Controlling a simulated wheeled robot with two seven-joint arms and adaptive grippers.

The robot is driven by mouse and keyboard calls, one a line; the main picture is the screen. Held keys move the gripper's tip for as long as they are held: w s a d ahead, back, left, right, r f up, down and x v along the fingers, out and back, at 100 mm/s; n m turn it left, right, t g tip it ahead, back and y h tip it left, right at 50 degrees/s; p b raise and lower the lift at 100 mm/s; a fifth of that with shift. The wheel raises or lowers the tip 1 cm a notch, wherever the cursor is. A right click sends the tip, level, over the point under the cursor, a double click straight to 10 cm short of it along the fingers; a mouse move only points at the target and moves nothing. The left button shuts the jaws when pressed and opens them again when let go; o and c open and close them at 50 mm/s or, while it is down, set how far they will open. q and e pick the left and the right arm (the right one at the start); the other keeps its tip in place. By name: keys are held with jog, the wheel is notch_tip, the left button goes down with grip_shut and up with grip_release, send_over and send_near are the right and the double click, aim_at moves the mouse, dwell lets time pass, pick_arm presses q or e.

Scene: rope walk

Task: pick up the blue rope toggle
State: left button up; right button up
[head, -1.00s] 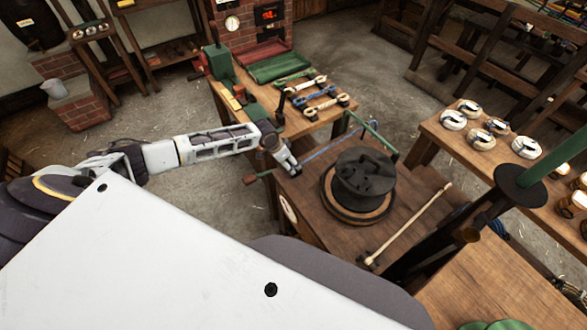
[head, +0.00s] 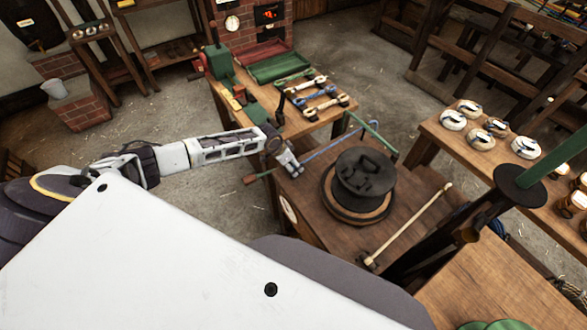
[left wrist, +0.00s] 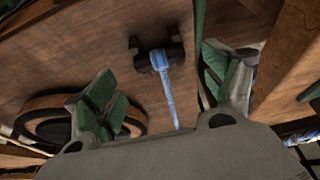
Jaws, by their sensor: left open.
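The blue rope (head: 328,148) of the toggle runs in the head view from beside my left gripper toward the green bar on the dark wooden bench. The left wrist view shows the blue rope (left wrist: 172,90) looped at its far end around a dark crosspiece (left wrist: 143,57). My left gripper (head: 296,170) is at the left end of the rope in the head view. Its green fingers (left wrist: 165,85) are open and apart in the left wrist view, with the rope between them in the picture. Contact cannot be told. My right gripper is not in view.
A black spool-like block (head: 365,180) stands on the bench right of my left gripper. A back table (head: 345,103) holds several rope pieces and a green tray (head: 278,67).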

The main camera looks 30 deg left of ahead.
aim_at(294, 167)
pick_arm(q)
jog(key=shift+x, duration=1.85)
jog(key=shift+w, duration=0.2)
jog(key=c, duration=0.9)
